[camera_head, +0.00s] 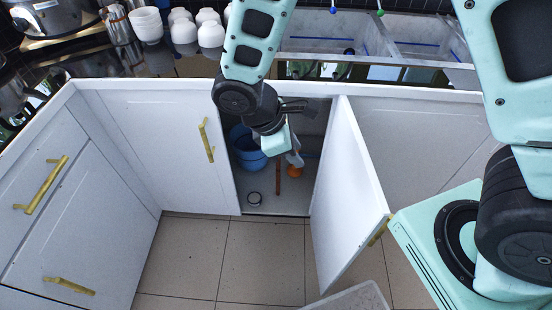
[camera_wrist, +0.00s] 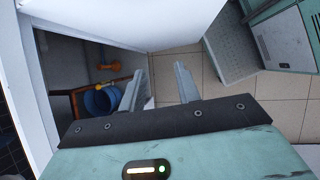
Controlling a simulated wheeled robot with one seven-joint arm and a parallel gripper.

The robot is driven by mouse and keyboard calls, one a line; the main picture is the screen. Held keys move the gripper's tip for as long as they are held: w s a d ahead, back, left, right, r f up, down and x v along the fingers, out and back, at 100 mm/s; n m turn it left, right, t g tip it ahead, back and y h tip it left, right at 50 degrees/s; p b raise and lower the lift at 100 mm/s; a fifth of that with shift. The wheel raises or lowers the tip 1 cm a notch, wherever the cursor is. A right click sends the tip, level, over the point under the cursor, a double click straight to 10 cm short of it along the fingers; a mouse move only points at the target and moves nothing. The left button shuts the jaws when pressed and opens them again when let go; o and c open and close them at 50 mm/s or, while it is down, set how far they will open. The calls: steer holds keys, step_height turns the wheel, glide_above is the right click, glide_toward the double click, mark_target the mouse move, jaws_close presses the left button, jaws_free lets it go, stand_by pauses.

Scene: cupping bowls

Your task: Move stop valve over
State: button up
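My gripper (camera_head: 296,160) reaches into the open cupboard under the counter in the head view. In the wrist view, its two fingers (camera_wrist: 160,78) are spread apart with nothing between them. A small orange thing (camera_head: 295,171), which looks like the stop valve, is just below the fingertips in the head view. In the wrist view, an orange piece (camera_wrist: 109,66) shows to the left of the fingers, apart from them. A blue bucket (camera_head: 243,150) stands at the left inside the cupboard; it also shows in the wrist view (camera_wrist: 98,101), partly behind the left finger.
The cupboard's white door (camera_head: 347,196) stands open on the right. A brown upright bar (camera_head: 278,177) and a small round white-topped thing (camera_head: 254,199) are inside. A pale grey bin (camera_head: 354,299) is at the bottom. Tiled floor (camera_head: 262,250) in front is clear.

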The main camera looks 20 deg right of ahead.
steer(key=w+d+f+n+t+h+b, duration=0.25)
steer(key=w+d+f+n, duration=0.2)
steer(key=w+f, duration=0.35)
steer(key=w+d+f+n+t+h+b, duration=0.1)
steer(key=w+d+f+n+t+h, duration=0.25)
steer(key=w+f+n, duration=0.45)
steer(key=w+a+f+n+t+y+b, duration=0.1)
steer(key=w+a+f+n+t+y, duration=0.1)
steer(key=f+n+t, duration=0.3)
steer(key=w+a+f+n+t+y, duration=0.1)
steer(key=w+f+n+t+y, duration=0.1)
steer(key=w+f+n+t, duration=0.2)
step_height(320, 180, down, 4)
steer(key=n+t, duration=0.2)
steer(key=n, duration=0.2)
steer(key=shift+w+a+f+y+b, duration=0.25)
steer(key=shift+w+a+y+b, duration=0.05)
steer(key=shift+w+a+b, duration=0.1)
steer(key=b+x, duration=0.3)
steer(key=x, duration=0.5)
steer(key=shift+c, duration=0.3)
steer(key=shift+s, duration=0.2)
steer(key=c, duration=0.4)
